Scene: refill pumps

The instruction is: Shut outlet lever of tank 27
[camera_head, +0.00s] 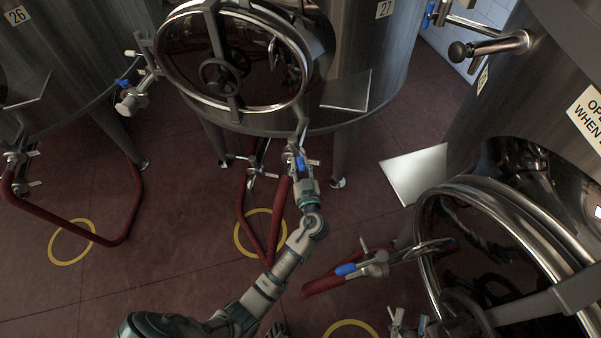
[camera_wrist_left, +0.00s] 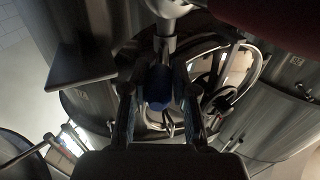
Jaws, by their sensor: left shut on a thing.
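Tank 27 is the steel tank (camera_head: 372,55) at top centre in the head view, with its number plate (camera_head: 384,9) near the top. Its blue outlet lever (camera_head: 301,164) sits below the tank's front edge, beside a valve and a red hose. My left gripper (camera_head: 299,158) reaches up to it from below. In the left wrist view, the blue lever handle (camera_wrist_left: 158,88) lies between the two dark fingers of my left gripper (camera_wrist_left: 160,80), which are shut on it. The gripper partly hides the lever, so I cannot tell its exact angle. My right gripper is not in view.
An open round hatch (camera_head: 164,45) hangs on tank 27's front, close above my gripper. A red hose (camera_head: 246,222) runs to the floor beside my forearm. Tank 26 (camera_head: 50,45) stands left. Another tank with an open hatch and a blue-levered valve (camera_head: 346,269) stands right.

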